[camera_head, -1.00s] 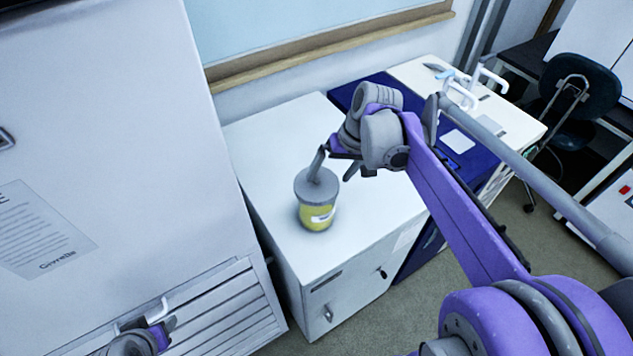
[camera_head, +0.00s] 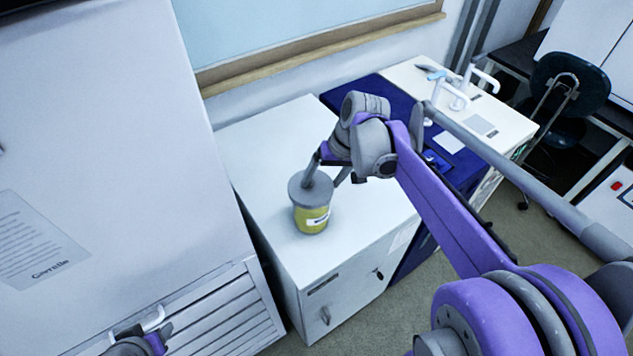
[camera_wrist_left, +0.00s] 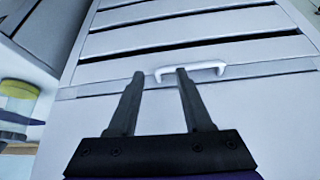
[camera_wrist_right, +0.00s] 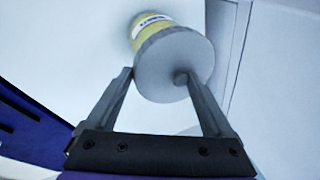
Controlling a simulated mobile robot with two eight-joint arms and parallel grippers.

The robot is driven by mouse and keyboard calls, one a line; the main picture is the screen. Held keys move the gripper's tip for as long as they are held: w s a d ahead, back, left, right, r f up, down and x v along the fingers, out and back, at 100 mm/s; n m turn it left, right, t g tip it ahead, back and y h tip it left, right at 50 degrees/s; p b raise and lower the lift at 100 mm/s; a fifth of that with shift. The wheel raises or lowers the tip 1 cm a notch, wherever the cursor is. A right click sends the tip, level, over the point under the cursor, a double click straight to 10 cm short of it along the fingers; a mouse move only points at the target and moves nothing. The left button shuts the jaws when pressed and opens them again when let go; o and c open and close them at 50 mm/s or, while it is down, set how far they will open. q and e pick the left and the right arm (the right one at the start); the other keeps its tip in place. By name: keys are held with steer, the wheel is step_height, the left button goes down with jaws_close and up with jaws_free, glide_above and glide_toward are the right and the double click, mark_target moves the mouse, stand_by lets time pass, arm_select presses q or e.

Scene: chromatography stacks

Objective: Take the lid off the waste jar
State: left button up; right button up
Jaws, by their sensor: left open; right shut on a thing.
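The waste jar (camera_head: 312,216) is yellow with a white label and stands upright on the white cabinet top. Its round grey lid (camera_head: 300,193) sits on the jar, with no gap visible between them. My right gripper (camera_head: 325,172) is at the lid, shut on it. In the right wrist view the fingers of my right gripper (camera_wrist_right: 155,74) straddle the lid (camera_wrist_right: 165,68), one on each side. My left gripper (camera_wrist_left: 160,74) is open and empty, in front of a white handle (camera_wrist_left: 210,68) on a slatted panel; whether it touches the handle I cannot tell.
The white cabinet top (camera_head: 262,140) is clear around the jar. A tall grey unit (camera_head: 90,120) with a paper notice stands at the left. A dark blue cabinet and a white bench (camera_head: 500,115) with small tools lie beyond my right arm. A dark chair (camera_head: 565,90) stands at the right.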

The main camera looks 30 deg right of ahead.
mark_target(324, 185)
step_height(324, 185, up, 10)
stand_by(0.6)
steer(key=shift+s, duration=0.1)
